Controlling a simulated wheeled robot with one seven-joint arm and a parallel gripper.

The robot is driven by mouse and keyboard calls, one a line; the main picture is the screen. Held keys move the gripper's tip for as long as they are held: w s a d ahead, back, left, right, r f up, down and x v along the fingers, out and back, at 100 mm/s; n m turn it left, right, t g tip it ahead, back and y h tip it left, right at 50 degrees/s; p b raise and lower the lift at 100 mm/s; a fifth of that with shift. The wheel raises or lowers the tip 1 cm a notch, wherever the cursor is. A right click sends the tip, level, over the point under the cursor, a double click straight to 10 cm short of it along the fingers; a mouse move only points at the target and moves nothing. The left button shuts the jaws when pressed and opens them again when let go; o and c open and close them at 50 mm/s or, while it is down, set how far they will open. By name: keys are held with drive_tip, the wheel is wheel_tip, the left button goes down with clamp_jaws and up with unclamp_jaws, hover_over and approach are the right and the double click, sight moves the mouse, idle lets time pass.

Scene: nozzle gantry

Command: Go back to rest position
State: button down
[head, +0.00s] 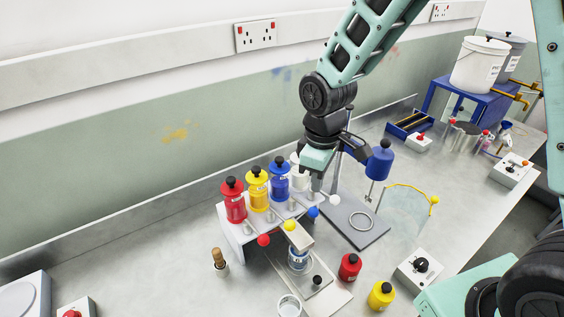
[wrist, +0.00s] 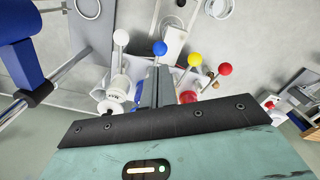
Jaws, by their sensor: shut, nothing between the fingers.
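My gripper (head: 316,187) is shut and empty, pointing down at the right end of the bottle rack (head: 236,233), close to the white bottle (head: 298,174). In the wrist view its closed fingers (wrist: 156,86) reach up among the lever knobs, near the blue knob (wrist: 159,47). The white knob (wrist: 121,37) is to their left. The yellow knob (wrist: 194,60) and red knob (wrist: 225,68) are to their right. I cannot tell whether the fingers touch a lever. Red (head: 233,200), yellow (head: 258,189) and blue (head: 280,176) bottles stand in the rack.
A stand with a blue vessel (head: 379,160) and a ring (head: 361,221) is close on the gripper's right. A can (head: 298,260) stands below the knobs. Loose red (head: 349,267) and yellow (head: 381,295) bottles and a control box (head: 418,269) are in front. The wall runs behind.

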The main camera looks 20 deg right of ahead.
drive_tip(key=s+a+f+m+b, duration=0.1)
drive_tip(key=s+a+b, duration=0.2)
drive_tip(key=s+b, duration=0.3)
drive_tip(key=s+a+f+b, duration=0.2)
drive_tip(key=s+b, duration=0.5)
drive_tip(key=s, duration=0.7)
drive_tip(key=shift+a+f+m+y, duration=0.3)
drive_tip(key=shift+a+m, duration=0.1)
drive_tip(key=shift+a, duration=0.25)
